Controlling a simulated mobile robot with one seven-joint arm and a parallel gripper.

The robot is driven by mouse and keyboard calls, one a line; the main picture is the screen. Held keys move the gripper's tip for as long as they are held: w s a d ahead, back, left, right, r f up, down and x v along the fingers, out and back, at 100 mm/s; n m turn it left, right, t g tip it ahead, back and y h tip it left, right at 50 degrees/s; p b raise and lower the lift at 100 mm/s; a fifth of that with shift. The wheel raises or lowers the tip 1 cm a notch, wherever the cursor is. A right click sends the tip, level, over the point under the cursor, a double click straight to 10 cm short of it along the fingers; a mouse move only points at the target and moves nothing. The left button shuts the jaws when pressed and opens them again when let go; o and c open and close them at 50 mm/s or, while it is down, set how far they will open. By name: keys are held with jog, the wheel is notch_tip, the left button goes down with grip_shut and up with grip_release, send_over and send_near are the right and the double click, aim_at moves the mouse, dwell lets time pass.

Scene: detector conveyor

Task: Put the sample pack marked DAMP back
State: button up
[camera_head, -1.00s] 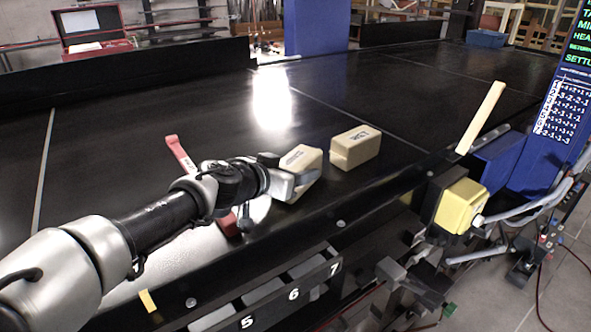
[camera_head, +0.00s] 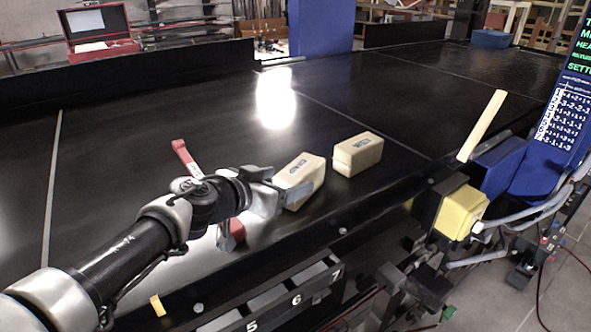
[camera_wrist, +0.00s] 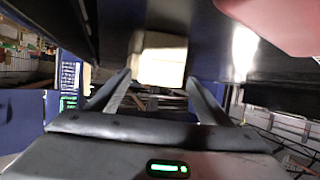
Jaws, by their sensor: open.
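Two cream block-shaped packs lie on the black conveyor in the head view. The nearer pack (camera_head: 303,174) has dark print on top that is too blurred to read. The farther pack (camera_head: 358,153) lies just beyond it to the right, apart from it, and its print is also unclear. My gripper (camera_head: 283,193) is at the left end of the nearer pack, with its jaws open. In the wrist view a pale pack (camera_wrist: 161,66) shows ahead, between and beyond the open fingertips (camera_wrist: 160,82). I cannot tell whether the fingers touch it.
A red bar (camera_head: 184,158) stands close behind my wrist, with a red part (camera_head: 236,232) below. Numbered slots (camera_head: 268,300) line the conveyor's front edge. A yellow block (camera_head: 461,212), a pale upright paddle (camera_head: 482,126) and a blue display post (camera_head: 555,130) stand at right. The conveyor behind is clear.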

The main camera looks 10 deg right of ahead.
jog(key=shift+v, duration=2.7)
